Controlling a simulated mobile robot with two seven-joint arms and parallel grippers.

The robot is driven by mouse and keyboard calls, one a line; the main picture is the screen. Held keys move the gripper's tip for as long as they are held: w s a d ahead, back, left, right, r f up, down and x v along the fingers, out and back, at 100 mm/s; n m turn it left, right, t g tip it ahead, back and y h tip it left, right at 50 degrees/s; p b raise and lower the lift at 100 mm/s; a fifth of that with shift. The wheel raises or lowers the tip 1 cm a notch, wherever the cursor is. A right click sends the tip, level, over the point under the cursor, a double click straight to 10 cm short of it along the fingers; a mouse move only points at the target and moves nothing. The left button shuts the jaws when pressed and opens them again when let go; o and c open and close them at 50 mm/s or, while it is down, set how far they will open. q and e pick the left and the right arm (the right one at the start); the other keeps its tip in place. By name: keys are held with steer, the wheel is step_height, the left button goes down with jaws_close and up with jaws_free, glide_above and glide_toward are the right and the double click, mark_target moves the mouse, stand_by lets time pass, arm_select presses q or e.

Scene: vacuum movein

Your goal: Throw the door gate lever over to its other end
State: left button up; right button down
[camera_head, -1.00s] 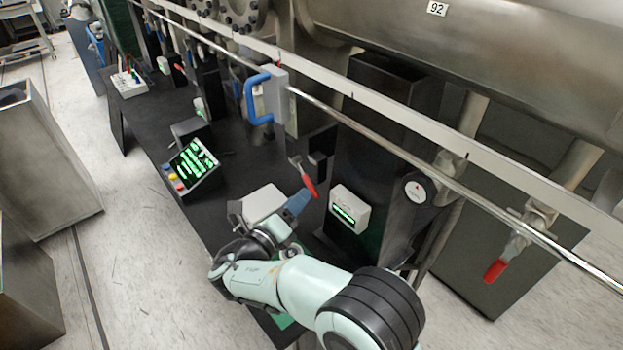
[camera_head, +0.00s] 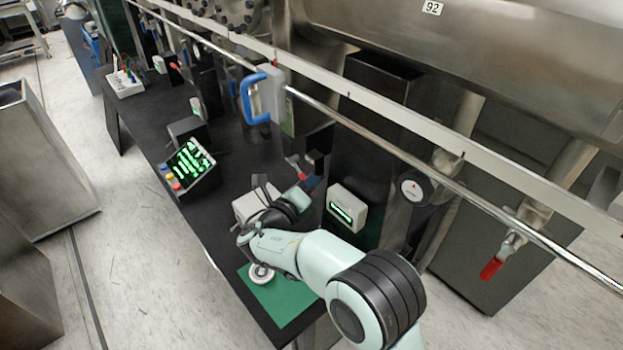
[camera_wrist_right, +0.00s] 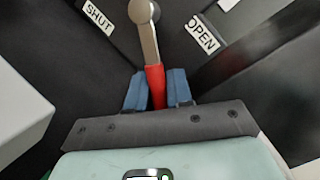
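The door gate lever (camera_wrist_right: 155,82) has a grey metal arm on a round pivot and a red grip. It sits on a dark panel between a SHUT label (camera_wrist_right: 98,17) on the left and an OPEN label (camera_wrist_right: 203,36) on the right. In the head view only a bit of the red lever (camera_head: 297,169) shows past my arm. My right gripper (camera_wrist_right: 157,88) has its blue fingers close on both sides of the red grip, and looks shut on it. In the head view my right gripper (camera_head: 312,183) is mostly hidden. My left gripper is out of view.
A pale box with a green display (camera_head: 346,206) stands right of the lever. A blue-handled block (camera_head: 268,96) and a long metal rail lie above. A green mat (camera_head: 280,300) and a tilted green-text screen (camera_head: 190,166) are on the black bench. Another red-handled lever (camera_head: 492,267) hangs at right.

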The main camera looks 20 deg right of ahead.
steer(key=shift+f, duration=0.1)
steer(key=shift+w+a+f+m+h+b, duration=0.25)
steer(key=shift+w+m+h, duration=0.2)
steer(key=shift+m, duration=0.75)
steer(key=shift+w+a+f+m+h+b, duration=0.1)
steer(key=shift+w+f+m+h+b, duration=0.35)
steer(key=shift+m, duration=0.75)
steer(key=shift+w+a+f+m+h+b, duration=0.1)
steer(key=shift+w+a+f+m+h, duration=0.15)
steer(key=shift+w+m, duration=0.65)
steer(key=shift+s+m, duration=0.3)
steer(key=shift+m, duration=0.1)
steer(key=shift+r, duration=0.1)
steer(key=c, duration=1.1)
jaws_free()
steer(key=v, duration=1.3)
steer(key=shift+s+f+b, duration=0.2)
steer(key=shift+f+b, duration=0.05)
steer(key=shift+b, duration=0.05)
